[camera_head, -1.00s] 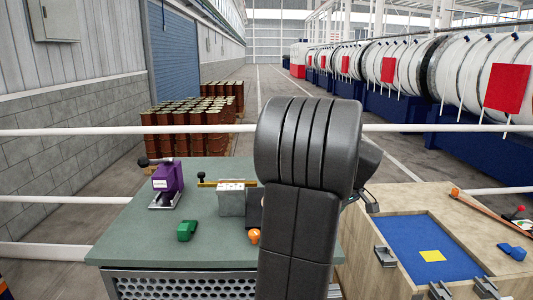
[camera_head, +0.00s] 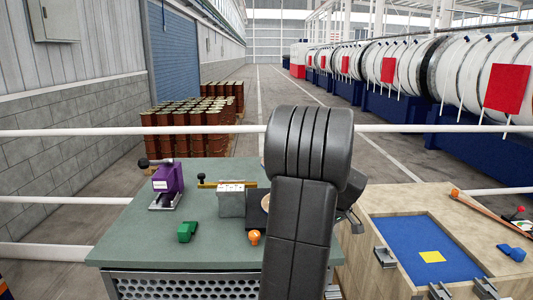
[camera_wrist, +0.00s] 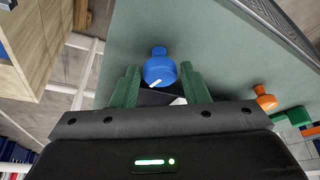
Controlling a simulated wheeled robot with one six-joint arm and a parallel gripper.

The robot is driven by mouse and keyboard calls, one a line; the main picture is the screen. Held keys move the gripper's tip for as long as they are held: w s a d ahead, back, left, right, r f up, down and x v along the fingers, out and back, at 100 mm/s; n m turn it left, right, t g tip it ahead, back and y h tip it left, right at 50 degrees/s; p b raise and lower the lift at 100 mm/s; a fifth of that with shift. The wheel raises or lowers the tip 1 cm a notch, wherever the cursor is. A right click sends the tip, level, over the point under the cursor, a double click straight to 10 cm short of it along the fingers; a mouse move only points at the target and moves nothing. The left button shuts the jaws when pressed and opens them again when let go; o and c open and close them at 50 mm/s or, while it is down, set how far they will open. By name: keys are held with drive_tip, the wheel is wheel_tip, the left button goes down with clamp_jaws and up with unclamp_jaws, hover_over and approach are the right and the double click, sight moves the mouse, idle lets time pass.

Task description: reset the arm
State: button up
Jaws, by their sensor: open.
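My gripper (camera_wrist: 163,88) shows in the wrist view with its two green fingers apart. A blue knob-like piece (camera_wrist: 160,71) with a white mark appears between and beyond the fingertips, over the green table top. I cannot tell its distance, and no grip on it shows. In the head view my black arm stands in front of the table's right part and hides the gripper and the blue piece.
The green table (camera_head: 135,235) bears a purple device (camera_head: 168,182), a grey block (camera_head: 231,200), a green piece (camera_head: 187,231) and an orange knob (camera_head: 255,237). A wooden bench (camera_head: 385,200) with a blue panel (camera_head: 405,245) stands at right. White rails cross behind.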

drive_tip(key=shift+r+m+p, duration=0.15)
drive_tip(key=shift+m+p, duration=0.2)
drive_tip(key=shift+m, duration=0.05)
drive_tip(key=shift+s+a+r+m+h+p, duration=0.1)
drive_tip(key=shift+s+m+h+p, duration=0.05)
drive_tip(key=shift+m+h+p, duration=0.45)
drive_tip(key=shift+a+m+t+h+p, duration=0.15)
drive_tip(key=shift+m+h+p, duration=0.3)
drive_tip(key=shift+m, duration=0.75)
drive_tip(key=shift+d+m+t+h+p, duration=0.2)
drive_tip(key=shift+m+p, duration=0.45)
drive_tip(key=shift+m, duration=0.55)
drive_tip(key=shift+a+f+m+h, duration=0.15)
drive_tip(key=shift+m+h, duration=0.25)
drive_tip(key=shift+m, duration=0.5)
drive_tip(key=shift+a+f+m+h, duration=0.1)
drive_tip(key=shift+m+h, duration=0.25)
drive_tip(key=shift+m, duration=0.55)
drive_tip(key=shift+a+m+g+h+b, duration=0.1)
drive_tip(key=shift+m+g+h+b, duration=0.25)
drive_tip(key=shift+m, duration=0.85)
drive_tip(key=shift+a+m+g+h+b, duration=0.1)
drive_tip(key=shift+m+g+h+b, duration=0.3)
drive_tip(key=shift+m, duration=0.8)
drive_tip(key=shift+v, duration=1.05)
drive_tip(key=shift+r, duration=0.1)
